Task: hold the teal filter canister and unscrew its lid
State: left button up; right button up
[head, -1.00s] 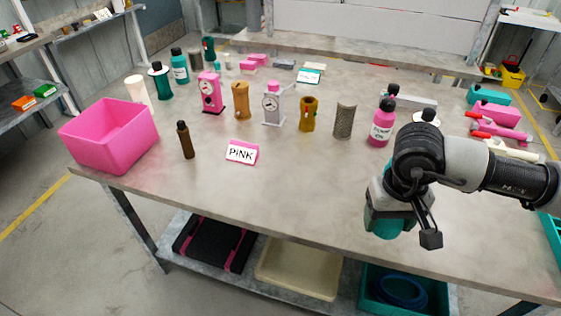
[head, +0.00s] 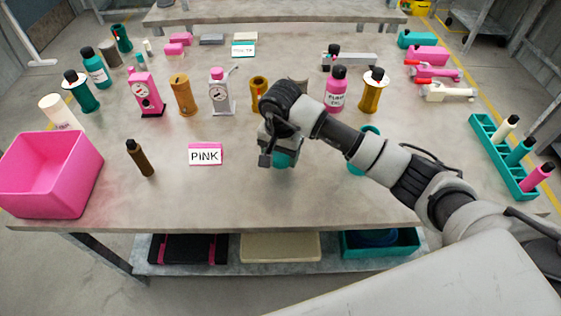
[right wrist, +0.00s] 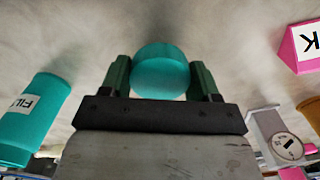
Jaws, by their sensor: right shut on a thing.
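My right gripper (head: 278,150) is shut on a short round teal piece (right wrist: 161,72) that looks like the canister's lid. It sits between the two dark green fingers in the right wrist view, and part of it shows under the gripper (head: 284,159) in the head view. It is over the table, right of the PINK sign; its height is unclear. The teal filter canister (right wrist: 36,112), with a white label, stands apart from the gripper in the right wrist view. In the head view it (head: 371,131) is mostly behind my right arm. My left gripper is not in view.
The table (head: 240,200) is clear at the front middle. The PINK sign (head: 206,154) and a brown bottle (head: 140,158) stand left, beside a pink bin (head: 75,185). Pumps and bottles line the back. A teal rack (head: 487,150) with bottles is at the right.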

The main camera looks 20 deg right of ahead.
aim_at(281, 170)
jog(key=shift+f, duration=0.3)
notch_tip(281, 170, down, 3)
jog(key=shift+f, duration=0.1)
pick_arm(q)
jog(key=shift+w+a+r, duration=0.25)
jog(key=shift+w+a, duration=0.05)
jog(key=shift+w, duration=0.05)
pick_arm(e)
jog(key=shift+f, duration=0.2)
jog(key=o, duration=1)
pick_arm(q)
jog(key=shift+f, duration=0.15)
pick_arm(e)
jog(key=shift+r, duration=0.1)
